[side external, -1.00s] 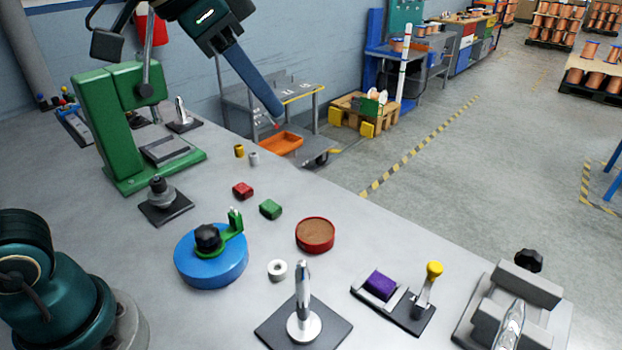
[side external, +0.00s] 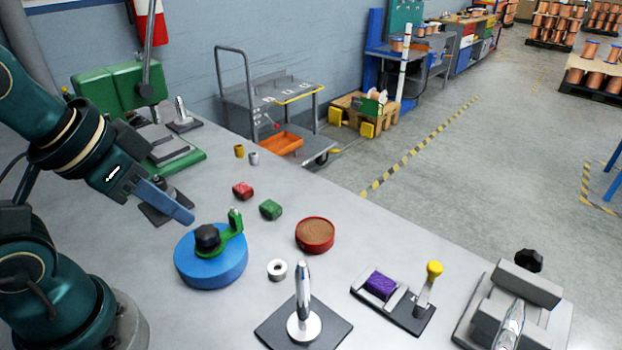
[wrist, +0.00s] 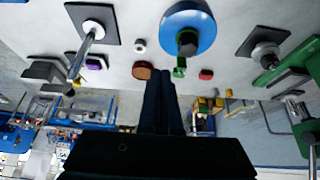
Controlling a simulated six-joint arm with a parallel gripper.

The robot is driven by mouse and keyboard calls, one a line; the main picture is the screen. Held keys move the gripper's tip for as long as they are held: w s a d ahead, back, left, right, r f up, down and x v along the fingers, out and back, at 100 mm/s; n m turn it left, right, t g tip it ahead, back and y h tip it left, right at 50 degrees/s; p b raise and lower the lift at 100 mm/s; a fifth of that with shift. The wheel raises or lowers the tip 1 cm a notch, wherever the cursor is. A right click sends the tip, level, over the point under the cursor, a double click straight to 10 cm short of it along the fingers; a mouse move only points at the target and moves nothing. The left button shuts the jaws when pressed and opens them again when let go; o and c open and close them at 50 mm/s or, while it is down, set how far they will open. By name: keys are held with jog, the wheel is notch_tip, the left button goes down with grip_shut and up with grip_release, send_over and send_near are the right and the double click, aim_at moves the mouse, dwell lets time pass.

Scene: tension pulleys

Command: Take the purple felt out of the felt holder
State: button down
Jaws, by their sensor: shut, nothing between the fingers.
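The purple felt (side external: 380,285) sits in the felt holder (side external: 418,318), a dark plate with a grey cradle and a yellow-knobbed lever, at the right front of the bench in the side view. In the wrist view the purple felt (wrist: 94,64) is small, at the upper left, partly hidden by its surroundings. My gripper (side external: 188,217) is shut and empty. It is above the bench at the left, beside the blue disc and well away from the felt holder. Its closed fingers also show in the wrist view (wrist: 161,75).
A blue disc (side external: 212,268) with a green arm, a white ring (side external: 277,270), a red round tub (side external: 315,235) and an upright metal handle on a dark plate (side external: 303,300) stand between my gripper and the holder. A green press (side external: 105,95) is behind; a grey clamp (side external: 525,285) is far right.

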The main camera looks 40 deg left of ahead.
jog(key=shift+c, duration=2.1)
grip_release()
